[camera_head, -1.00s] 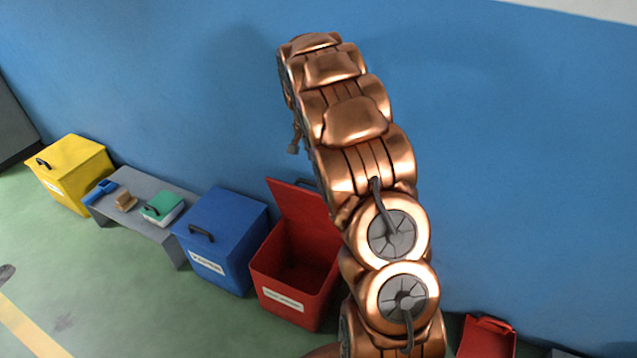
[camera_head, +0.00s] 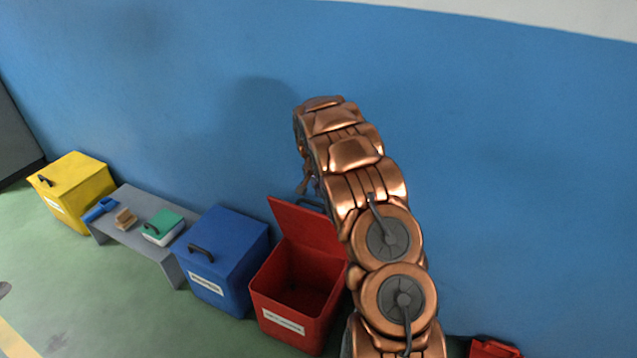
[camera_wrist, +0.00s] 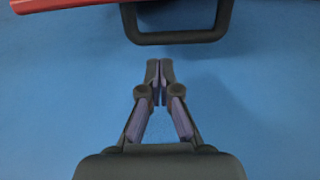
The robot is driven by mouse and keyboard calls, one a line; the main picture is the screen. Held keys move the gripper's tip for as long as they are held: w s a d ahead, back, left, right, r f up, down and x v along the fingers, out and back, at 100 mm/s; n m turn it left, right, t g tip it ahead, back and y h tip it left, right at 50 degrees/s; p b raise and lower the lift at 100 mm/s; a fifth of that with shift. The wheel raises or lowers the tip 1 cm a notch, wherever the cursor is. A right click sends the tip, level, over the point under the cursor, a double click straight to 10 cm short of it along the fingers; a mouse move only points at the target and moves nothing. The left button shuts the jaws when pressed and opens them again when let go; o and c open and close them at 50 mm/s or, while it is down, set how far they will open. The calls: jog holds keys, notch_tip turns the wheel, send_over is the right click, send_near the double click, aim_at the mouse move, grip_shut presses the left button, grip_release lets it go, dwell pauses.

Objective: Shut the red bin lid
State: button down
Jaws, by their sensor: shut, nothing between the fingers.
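The red bin (camera_head: 290,298) stands open, its lid (camera_head: 298,222) raised on the wall side. In the wrist view the red lid edge (camera_wrist: 75,4) crosses the top left, with the lid's dark handle (camera_wrist: 178,38) beside it. My gripper (camera_wrist: 160,64) is shut and empty, its tips just below the handle in that picture, with a small gap. In the head view my gripper (camera_head: 305,187) shows only in part beside my arm, near the lid's top edge. My arm hides the bin's right side.
A blue bin (camera_head: 225,262) stands close to the left of the red one. A grey bench (camera_head: 133,236) holds small items, with a yellow bin (camera_head: 75,190) beyond. Another red object (camera_head: 492,348) shows at the lower right. The blue wall (camera_head: 500,180) is behind everything.

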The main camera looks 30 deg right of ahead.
jog(key=shift+x, duration=1.4)
jog(key=shift+a, duration=0.15)
